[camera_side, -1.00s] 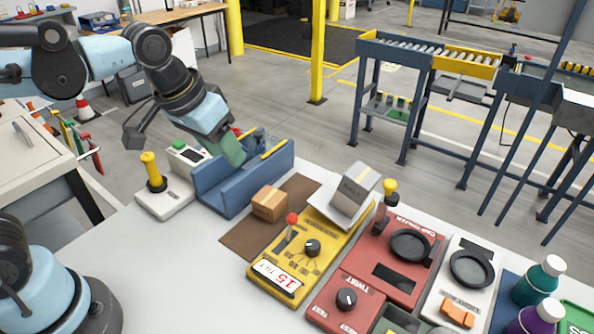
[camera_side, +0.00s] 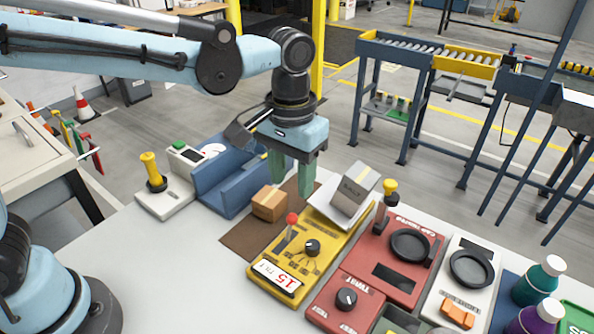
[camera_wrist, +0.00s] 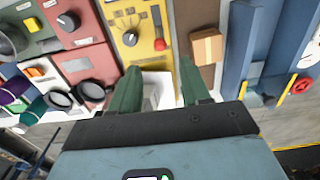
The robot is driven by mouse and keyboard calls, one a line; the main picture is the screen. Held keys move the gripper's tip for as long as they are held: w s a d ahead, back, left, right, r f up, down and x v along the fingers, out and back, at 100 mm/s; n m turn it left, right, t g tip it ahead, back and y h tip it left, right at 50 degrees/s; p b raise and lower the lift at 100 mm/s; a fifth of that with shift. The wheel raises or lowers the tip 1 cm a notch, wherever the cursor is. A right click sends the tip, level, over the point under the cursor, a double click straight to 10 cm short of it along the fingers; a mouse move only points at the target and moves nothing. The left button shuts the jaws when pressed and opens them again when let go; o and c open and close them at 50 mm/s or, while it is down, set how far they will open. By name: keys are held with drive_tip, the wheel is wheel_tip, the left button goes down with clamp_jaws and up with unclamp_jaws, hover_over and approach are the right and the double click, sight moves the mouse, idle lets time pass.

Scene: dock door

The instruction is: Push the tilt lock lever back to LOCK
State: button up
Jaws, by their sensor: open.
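The yellow unit (camera_side: 262,252) on the table has a display reading 15, a black knob (camera_side: 312,247) and a red-tipped lever (camera_side: 291,220) that stands up at a slant. I take this for the tilt lock lever; its LOCK marking is too small to read. In the wrist view the red-tipped lever (camera_wrist: 158,43) lies just beyond the fingers. My gripper (camera_side: 291,180) points down with green fingers apart and empty, above and behind the lever, not touching it. The wrist view shows its fingers (camera_wrist: 160,88) over the white tilted tray (camera_wrist: 152,77).
A grey box (camera_side: 352,192) rests on the tilted tray close to the right of my gripper. A cardboard box (camera_side: 269,204) sits on a brown mat (camera_side: 236,243) left of the lever. A blue channel (camera_side: 222,182) stands farther left. A red unit (camera_side: 412,268) adjoins on the right.

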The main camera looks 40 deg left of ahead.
sight(292, 215)
wheel_tip(292, 215, down, 8)
drive_tip(key=shift+f, duration=0.2)
drive_tip(key=shift+c, duration=0.5)
clamp_jaws()
